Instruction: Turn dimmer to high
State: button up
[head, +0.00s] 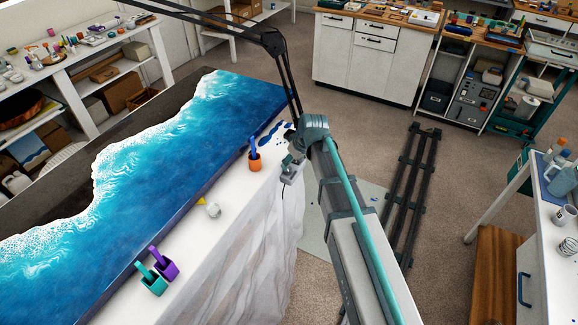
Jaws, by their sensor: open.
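I cannot make out a dimmer for certain in the head view. A small pale round object (213,210) sits on the white-covered table edge, beside a small yellow piece (202,201); it is too small to tell what it is. My gripper (288,178) is at the end of my arm, over the table's right edge, just right of an orange cup (255,162) with a blue stick. It looks open and empty, though its fingers are small here. A thin dark cord hangs just below it; where it leads is hidden.
A blue ocean-pattern resin slab (160,170) covers most of the table. Teal (152,284) and purple (166,268) cups stand near its front edge. A black jointed lamp arm (275,45) reaches down behind my arm. Dark floor rails (408,190) lie right of my arm.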

aim_at(289, 170)
jog(key=shift+p+x, duration=0.85)
jog(key=shift+x, duration=1.95)
grip_shut()
jog(key=shift+s, duration=0.1)
